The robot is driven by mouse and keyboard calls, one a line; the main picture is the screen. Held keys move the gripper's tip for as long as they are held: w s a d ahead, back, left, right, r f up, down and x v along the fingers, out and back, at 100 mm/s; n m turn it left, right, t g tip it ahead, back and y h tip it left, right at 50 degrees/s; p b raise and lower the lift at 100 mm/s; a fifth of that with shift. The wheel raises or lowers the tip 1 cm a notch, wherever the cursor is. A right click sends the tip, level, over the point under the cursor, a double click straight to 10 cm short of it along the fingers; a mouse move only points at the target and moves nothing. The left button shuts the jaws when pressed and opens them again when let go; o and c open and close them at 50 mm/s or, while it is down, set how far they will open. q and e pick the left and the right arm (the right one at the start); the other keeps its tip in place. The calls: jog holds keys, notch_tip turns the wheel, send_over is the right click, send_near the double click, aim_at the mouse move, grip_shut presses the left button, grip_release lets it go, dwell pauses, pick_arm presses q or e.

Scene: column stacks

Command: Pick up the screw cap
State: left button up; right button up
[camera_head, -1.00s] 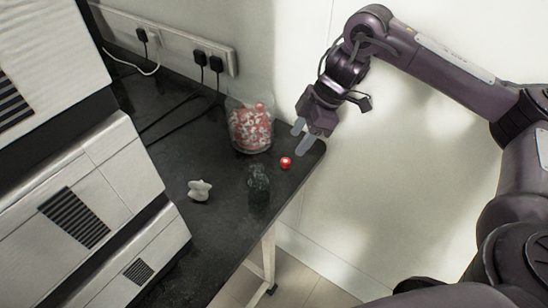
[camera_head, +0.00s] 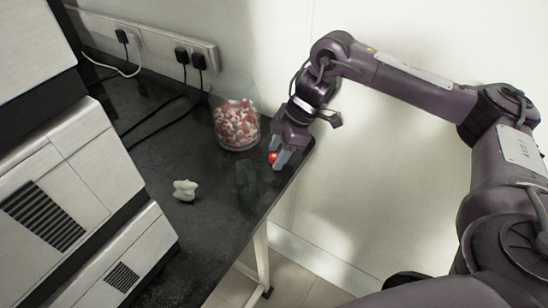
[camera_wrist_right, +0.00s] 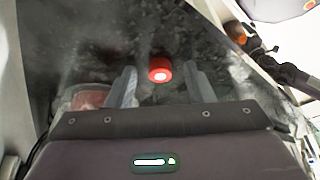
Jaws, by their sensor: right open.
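The red screw cap (camera_head: 272,158) lies on the black worktop near its right edge. In the right wrist view the red cap (camera_wrist_right: 160,70) shows a pale centre and sits between the fingertips, slightly beyond them, with a gap on each side. My right gripper (camera_head: 279,160) is open and points down at the cap, low over the worktop. One finger partly hides the cap in the head view. In the right wrist view both grey fingers of the open gripper (camera_wrist_right: 160,78) are visible and hold nothing. My left gripper is not in view.
A clear jar of red and white pieces (camera_head: 237,125) stands behind and left of the cap. A dark glass bottle (camera_head: 246,178) stands in front. A white lumpy object (camera_head: 185,190) lies further left. Sockets with plugs (camera_head: 190,55) line the wall.

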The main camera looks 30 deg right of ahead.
grip_shut()
jog(key=shift+r, duration=0.1)
dwell(0.3)
